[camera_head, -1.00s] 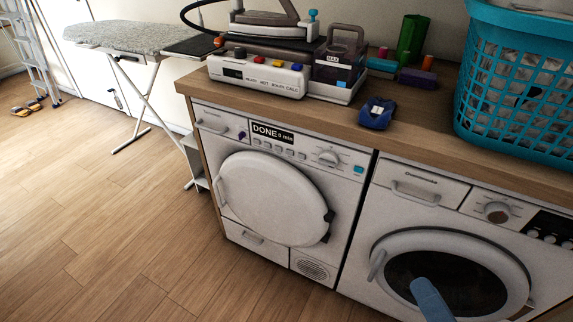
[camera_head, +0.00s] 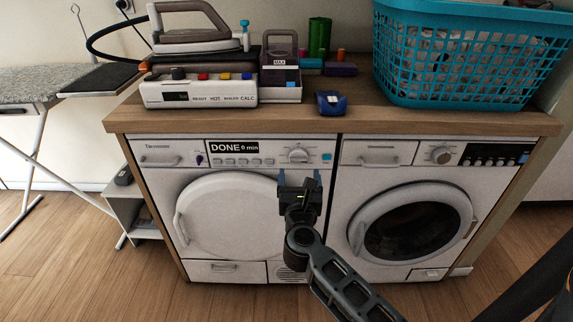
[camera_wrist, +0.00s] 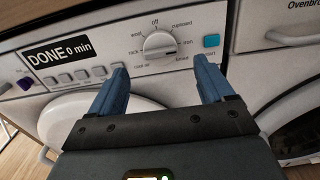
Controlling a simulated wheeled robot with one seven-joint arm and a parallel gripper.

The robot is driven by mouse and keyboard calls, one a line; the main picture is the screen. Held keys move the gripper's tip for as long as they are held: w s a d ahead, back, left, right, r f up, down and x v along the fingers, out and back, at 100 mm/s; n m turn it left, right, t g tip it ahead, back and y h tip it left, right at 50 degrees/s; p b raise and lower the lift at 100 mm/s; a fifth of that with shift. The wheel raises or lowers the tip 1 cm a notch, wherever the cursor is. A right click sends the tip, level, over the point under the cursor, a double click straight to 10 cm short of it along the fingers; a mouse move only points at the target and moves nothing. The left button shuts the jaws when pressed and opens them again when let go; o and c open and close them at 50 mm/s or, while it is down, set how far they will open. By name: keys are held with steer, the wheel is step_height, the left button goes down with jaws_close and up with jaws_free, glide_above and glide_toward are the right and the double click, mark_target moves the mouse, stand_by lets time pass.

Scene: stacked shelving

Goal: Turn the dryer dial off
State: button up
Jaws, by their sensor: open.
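The dryer (camera_head: 222,206) is the left white machine, with a closed round door and a display reading "DONE 0 min" (camera_wrist: 61,53). Its dial (camera_head: 299,155) is a round white knob right of the display. In the wrist view the dial (camera_wrist: 160,44) has "off" at its top, with "cupboard", "iron" and other words around it. I cannot tell surely which word it points at. My gripper (camera_head: 300,178) is open and empty, in front of the dryer's upper right, just below the dial. In the wrist view its blue fingers (camera_wrist: 160,70) stand either side below the dial, apart from it.
A blue-green button (camera_wrist: 211,41) sits right of the dial. A washing machine (camera_head: 412,215) stands to the right. The wooden countertop (camera_head: 345,118) above holds a steam iron station (camera_head: 200,92), a blue tape dispenser (camera_head: 331,103) and a teal basket (camera_head: 470,55).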

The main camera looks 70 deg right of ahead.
mark_target(298, 161)
steer(key=x, duration=0.6)
steer(key=shift+w+d, duration=0.1)
steer(key=shift+d, duration=0.2)
steer(key=shift+c, duration=0.3)
steer(key=c, duration=1)
steer(key=shift+o, duration=0.2)
